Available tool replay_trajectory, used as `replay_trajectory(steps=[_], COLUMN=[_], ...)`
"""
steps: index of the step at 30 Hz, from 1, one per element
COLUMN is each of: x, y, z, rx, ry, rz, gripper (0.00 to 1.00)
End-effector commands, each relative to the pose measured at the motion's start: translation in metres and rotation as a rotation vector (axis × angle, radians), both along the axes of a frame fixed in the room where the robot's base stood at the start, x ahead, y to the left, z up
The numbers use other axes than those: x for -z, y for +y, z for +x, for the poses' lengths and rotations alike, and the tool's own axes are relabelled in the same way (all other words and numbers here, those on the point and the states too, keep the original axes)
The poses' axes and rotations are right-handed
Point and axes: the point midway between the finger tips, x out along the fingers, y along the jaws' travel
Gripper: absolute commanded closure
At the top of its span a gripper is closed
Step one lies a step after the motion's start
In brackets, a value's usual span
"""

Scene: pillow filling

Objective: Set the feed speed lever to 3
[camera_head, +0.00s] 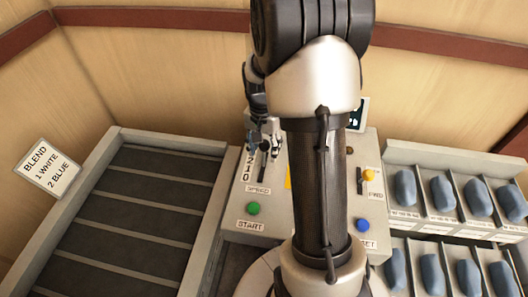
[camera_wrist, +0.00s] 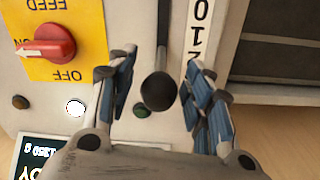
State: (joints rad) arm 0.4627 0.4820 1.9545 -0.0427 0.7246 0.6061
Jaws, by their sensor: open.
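The feed speed lever has a dark round knob (camera_wrist: 158,91) on a thin stem in a vertical slot in the wrist view. Beside it is a white scale strip (camera_wrist: 200,28) with 0, 1 and 2 showing; the part past 2 is hidden behind a finger. My gripper (camera_wrist: 162,98) is open, one blue-padded finger on each side of the knob, with visible gaps. In the head view, my gripper (camera_head: 265,138) is over the upper end of the SPEED scale (camera_head: 247,166), near the 2. The knob is hard to make out there.
The panel has a green START button (camera_head: 253,208), a blue button (camera_head: 362,225) and a yellow-knobbed lever (camera_head: 368,174). A red FEED switch (camera_wrist: 50,43) sits close to my gripper. A slatted conveyor (camera_head: 140,205) is at left; bins with blue packs (camera_head: 442,192) are at right.

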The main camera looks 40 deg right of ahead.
Motion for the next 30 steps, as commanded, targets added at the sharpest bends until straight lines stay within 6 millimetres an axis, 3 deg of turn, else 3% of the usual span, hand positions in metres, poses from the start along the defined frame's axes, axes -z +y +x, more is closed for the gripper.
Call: replay_trajectory(steps=[4, 13, 30], x=[0.0107, 0.0119, 0.0116], y=[-0.0002, -0.0003, -0.0002], z=[-0.0007, -0.0004, -0.0003], rx=[0.000, 0.000, 0.000], ry=[0.001, 0.000, -0.001], rz=[0.001, 0.000, -0.001], gripper=[0.53, 0.53, 0.91])
